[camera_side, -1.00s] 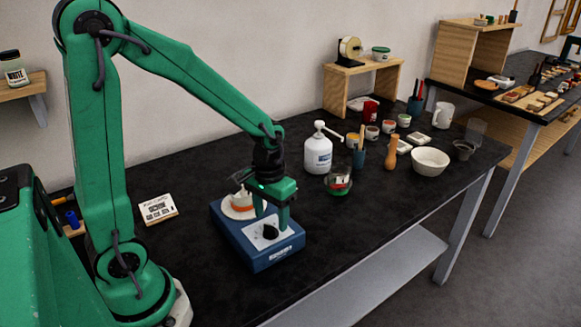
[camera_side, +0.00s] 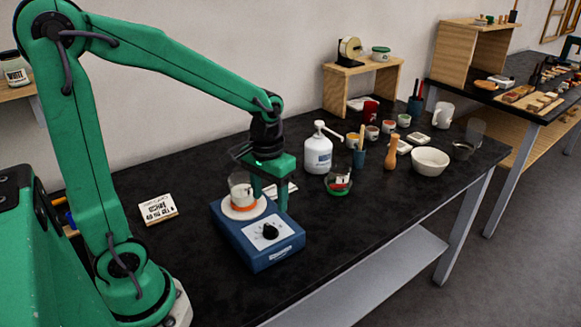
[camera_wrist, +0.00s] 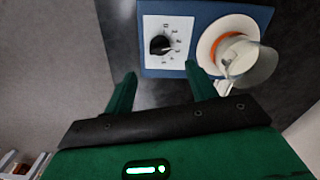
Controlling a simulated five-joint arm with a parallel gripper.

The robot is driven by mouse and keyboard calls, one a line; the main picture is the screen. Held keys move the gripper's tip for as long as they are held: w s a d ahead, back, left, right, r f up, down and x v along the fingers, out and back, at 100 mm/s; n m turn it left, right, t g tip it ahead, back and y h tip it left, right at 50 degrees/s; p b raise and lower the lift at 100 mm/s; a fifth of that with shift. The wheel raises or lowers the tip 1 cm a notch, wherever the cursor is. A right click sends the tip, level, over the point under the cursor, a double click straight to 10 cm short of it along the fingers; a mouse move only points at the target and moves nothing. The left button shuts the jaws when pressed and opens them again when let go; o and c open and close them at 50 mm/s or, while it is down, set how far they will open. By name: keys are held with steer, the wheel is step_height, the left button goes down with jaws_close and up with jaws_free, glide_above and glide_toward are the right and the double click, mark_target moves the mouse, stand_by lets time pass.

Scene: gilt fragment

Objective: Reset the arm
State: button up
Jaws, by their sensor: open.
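My gripper (camera_side: 270,200) is open and empty, with its two green fingers pointing down. In the side view it shows behind the blue hotplate-like device (camera_side: 275,256), clear of its black dial knob (camera_side: 270,231). A clear glass beaker (camera_side: 240,193) stands on the device's round white plate (camera_side: 232,213), with orange at its base. In the wrist view the fingers (camera_wrist: 160,70) are spread, with the knob (camera_wrist: 160,45) beyond them and the beaker (camera_wrist: 248,60) beyond the right finger. I cannot tell the exact gap between fingers and device.
A white bottle (camera_side: 318,154), a glass jar (camera_side: 338,181), a wooden pestle-like tool (camera_side: 391,152) and a white bowl (camera_side: 430,161) stand to the right. A small printed card (camera_side: 158,209) lies to the left. The black tabletop (camera_side: 350,235) in front is clear.

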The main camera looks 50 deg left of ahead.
steer(key=s+d+r+m+t, duration=0.2)
steer(key=s+r+t, duration=0.3)
steer(key=s+r, duration=0.3)
steer(key=shift+s+r+m+t, duration=0.35)
steer(key=shift+r+m, duration=0.15)
steer(key=shift+r, duration=0.3)
